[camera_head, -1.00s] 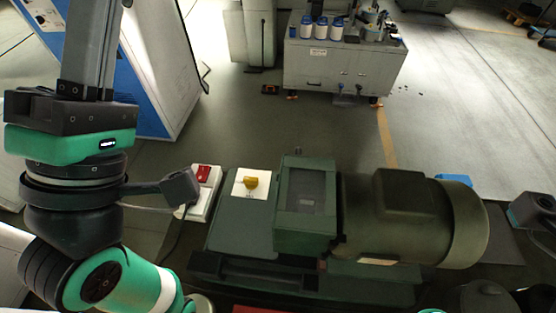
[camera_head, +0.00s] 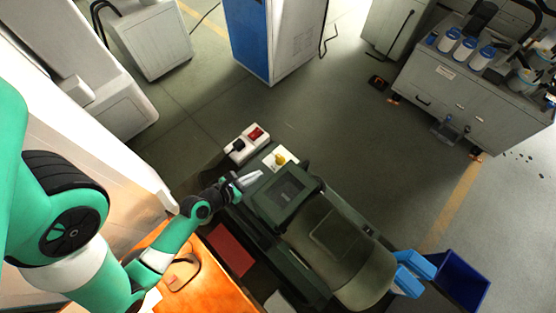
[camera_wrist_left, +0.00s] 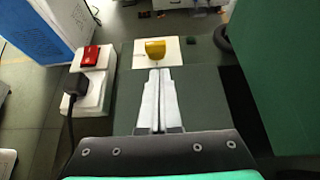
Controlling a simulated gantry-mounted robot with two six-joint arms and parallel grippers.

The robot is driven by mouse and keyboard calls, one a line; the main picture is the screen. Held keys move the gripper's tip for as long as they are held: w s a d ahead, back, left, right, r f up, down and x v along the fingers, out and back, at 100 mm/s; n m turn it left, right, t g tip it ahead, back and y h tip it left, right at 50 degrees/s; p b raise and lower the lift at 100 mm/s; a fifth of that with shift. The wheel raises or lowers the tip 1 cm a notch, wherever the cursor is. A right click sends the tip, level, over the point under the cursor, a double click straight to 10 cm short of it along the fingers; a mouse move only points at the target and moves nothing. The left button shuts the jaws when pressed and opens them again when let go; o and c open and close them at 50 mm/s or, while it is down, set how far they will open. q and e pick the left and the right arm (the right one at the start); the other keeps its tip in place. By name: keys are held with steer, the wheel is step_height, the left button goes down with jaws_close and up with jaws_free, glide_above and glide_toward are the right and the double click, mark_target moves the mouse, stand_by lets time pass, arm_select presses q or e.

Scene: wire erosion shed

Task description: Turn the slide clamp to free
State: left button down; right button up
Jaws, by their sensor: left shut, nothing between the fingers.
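The slide clamp looks like a yellow knob (camera_head: 281,159) on a white square plate (camera_head: 271,164), on the left end of the green machine. In the left wrist view the yellow knob (camera_wrist_left: 155,49) sits on its white plate (camera_wrist_left: 177,59), just beyond my fingertips. My left gripper (camera_head: 256,175) is shut and empty, pointing at the knob from the left. In the left wrist view its two pale fingers (camera_wrist_left: 156,72) lie together, with their tips near the plate's front edge. I cannot tell whether they touch the plate. My right gripper is not in view.
A white box with a red switch (camera_head: 256,134) and a black plug stands left of the plate. The machine's dark green housing (camera_head: 283,196) and large motor (camera_head: 340,245) lie to the right. An orange surface (camera_head: 205,275) is below my left arm. Blue bins (camera_head: 460,280) are at lower right.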

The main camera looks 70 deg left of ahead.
mark_target(280, 162)
arm_select(q)
steer(key=x, duration=1)
steer(key=shift+r+b, duration=0.1)
steer(key=shift+b, duration=0.3)
